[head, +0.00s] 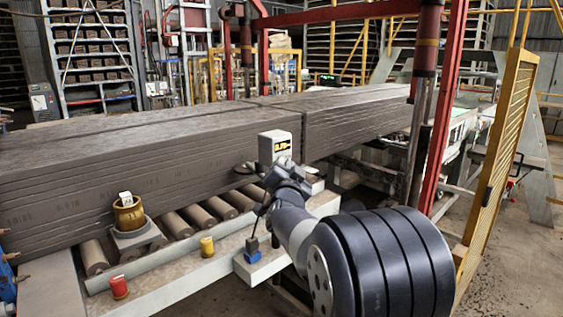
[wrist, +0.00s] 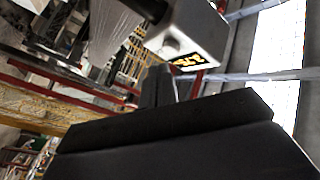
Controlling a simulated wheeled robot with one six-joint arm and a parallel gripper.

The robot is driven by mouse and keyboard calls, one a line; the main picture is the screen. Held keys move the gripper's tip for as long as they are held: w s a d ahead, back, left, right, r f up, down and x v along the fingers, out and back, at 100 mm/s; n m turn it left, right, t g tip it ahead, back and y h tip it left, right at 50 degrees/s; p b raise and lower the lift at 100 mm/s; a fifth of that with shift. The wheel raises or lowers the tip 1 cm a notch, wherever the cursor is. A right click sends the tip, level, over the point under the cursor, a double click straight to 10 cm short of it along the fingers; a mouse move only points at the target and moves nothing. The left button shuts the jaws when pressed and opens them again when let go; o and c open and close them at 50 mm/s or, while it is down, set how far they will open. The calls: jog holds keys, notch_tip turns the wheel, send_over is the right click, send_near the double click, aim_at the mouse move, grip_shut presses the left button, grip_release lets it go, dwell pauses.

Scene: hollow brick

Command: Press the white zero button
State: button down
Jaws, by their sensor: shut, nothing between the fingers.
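A white indicator box (head: 278,147) with a lit yellow display on a dark panel stands beyond my arm's end. My gripper (head: 280,168) is just in front of its lower part and covers it. In the wrist view the box (wrist: 205,30) is tilted at the top, its lit digits facing down. My gripper's fingers (wrist: 158,78) are shut and empty, close below the display in the picture. I cannot tell whether they touch the box.
A brass-coloured cup (head: 128,214) with a white block in it stands on a small platform at left. A red cylinder (head: 119,287), a yellow cylinder (head: 207,246) and a blue-based lever (head: 252,249) are along the front ledge. Long grey brick slabs (head: 130,150) fill the rollers behind.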

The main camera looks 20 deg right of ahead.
jog(key=shift+w, duration=0.1)
jog(key=shift+w+a, duration=0.15)
jog(key=shift+w, duration=0.15)
jog(key=shift+w+a, duration=0.15)
jog(key=shift+w, duration=0.25)
dwell(0.8)
dwell(0.3)
jog(key=shift+s+d+b, duration=0.3)
jog(key=shift+s+b, duration=0.15)
jog(key=shift+s, duration=0.35)
